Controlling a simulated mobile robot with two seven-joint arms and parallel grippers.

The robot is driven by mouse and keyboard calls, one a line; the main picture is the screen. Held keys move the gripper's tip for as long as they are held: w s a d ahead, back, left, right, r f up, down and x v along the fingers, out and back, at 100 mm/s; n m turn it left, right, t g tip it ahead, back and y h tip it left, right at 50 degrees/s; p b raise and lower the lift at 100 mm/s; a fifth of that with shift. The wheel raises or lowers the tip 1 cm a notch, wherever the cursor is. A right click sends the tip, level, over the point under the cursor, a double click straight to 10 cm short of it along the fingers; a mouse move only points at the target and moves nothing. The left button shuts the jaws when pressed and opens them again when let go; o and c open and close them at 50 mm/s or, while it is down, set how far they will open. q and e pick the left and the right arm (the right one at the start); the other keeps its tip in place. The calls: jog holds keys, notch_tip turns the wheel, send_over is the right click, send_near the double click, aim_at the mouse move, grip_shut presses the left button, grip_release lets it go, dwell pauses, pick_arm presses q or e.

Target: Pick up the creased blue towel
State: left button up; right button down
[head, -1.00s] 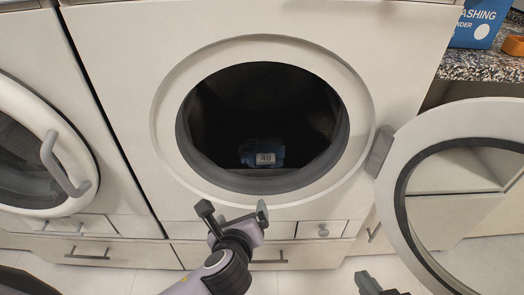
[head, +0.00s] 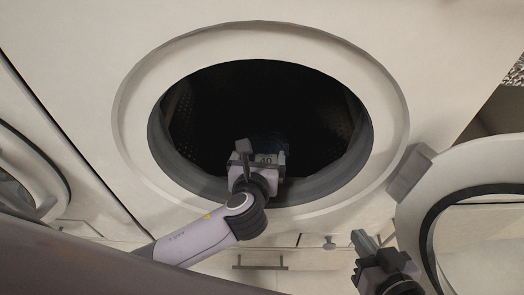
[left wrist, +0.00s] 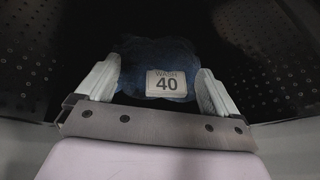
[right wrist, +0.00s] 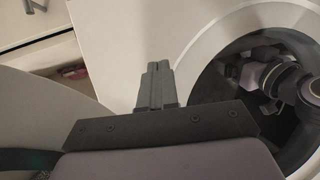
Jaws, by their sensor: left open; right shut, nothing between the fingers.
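The blue towel (left wrist: 135,58) lies crumpled inside the dark drum, with a white label reading "WASH 40" on it. In the head view the towel (head: 268,145) is mostly hidden behind my left gripper (head: 262,152). That gripper is at the lower part of the drum opening. In the left wrist view my left gripper (left wrist: 158,88) is open, with one finger to each side of the towel. I cannot tell whether the fingers touch it. My right gripper (head: 362,240) is shut and empty, outside the machine at the lower right; it also shows in the right wrist view (right wrist: 156,68).
The washing machine's round opening has a pale rim (head: 135,125). Its open door (head: 425,200) stands at the right, close to my right gripper. Another machine door (head: 25,165) is at the left. A drawer handle (head: 258,262) is below the opening.

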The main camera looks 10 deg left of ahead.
aim_at(261, 147)
pick_arm(q)
jog(key=b+x, duration=0.1)
jog(key=x, duration=0.2)
jog(key=shift+w+a+f+b, duration=0.1)
jog(key=shift+w+f+b, duration=0.05)
jog(key=shift+w+b, duration=0.15)
jog(key=shift+w, duration=0.15)
jog(key=c, duration=1.2)
jog(key=shift+c, duration=0.2)
pick_arm(e)
jog(key=shift+w+a+f+y, duration=0.2)
jog(key=shift+a+y, duration=0.1)
jog(key=shift+a, duration=0.15)
jog(key=shift+w+a+f+y, duration=0.1)
jog(key=shift+w+a+y, duration=0.05)
jog(key=shift+a+y, duration=0.2)
